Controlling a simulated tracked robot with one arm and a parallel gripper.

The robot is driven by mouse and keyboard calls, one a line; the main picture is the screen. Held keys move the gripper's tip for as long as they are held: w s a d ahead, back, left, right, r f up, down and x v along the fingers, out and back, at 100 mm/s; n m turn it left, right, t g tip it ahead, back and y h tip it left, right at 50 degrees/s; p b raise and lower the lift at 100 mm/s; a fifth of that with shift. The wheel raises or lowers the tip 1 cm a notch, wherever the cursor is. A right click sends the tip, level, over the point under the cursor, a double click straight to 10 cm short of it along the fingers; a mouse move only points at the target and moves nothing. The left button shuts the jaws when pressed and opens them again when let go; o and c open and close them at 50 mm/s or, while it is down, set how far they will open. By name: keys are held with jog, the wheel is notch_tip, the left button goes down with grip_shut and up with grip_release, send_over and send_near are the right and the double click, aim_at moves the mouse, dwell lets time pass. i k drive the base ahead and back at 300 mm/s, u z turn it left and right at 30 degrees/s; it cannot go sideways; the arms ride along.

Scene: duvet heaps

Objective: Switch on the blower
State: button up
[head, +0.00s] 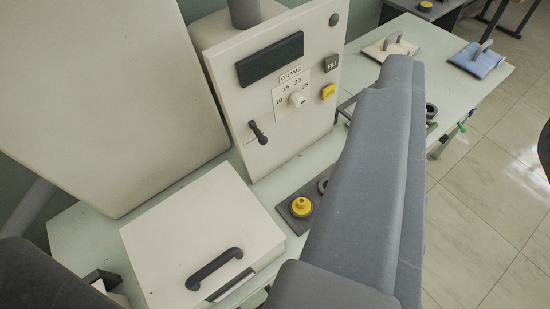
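A pale machine cabinet (290,130) stands on the bench, which I take to be the blower unit; no readable label says so. Its front has a black lever switch (258,132) at lower left, tilted, with small lettering beside it too small to read. A dial (297,99) under the word GRAMS, a green FILL button (331,63), a yellow button (328,91), a dark blank display (270,60) and a dark green round button (334,19) are also on it. My grey arm crosses the right half of the view. My gripper's fingers do not show.
A white lidded box (200,240) with a dark handle sits in front of the cabinet. A yellow knob on a dark base (301,207) is beside it. A large pale bin (110,100) fills the left. Handled pads (390,48) lie farther along the bench. Tiled floor (490,200) is at right.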

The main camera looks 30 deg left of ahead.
aim_at(262, 140)
jog(key=k, duration=0.75)
jog(key=u, duration=0.5)
jog(key=k, duration=0.55)
jog(key=z, duration=0.45)
jog(key=i, duration=1.65)
jog(key=u, duration=0.4)
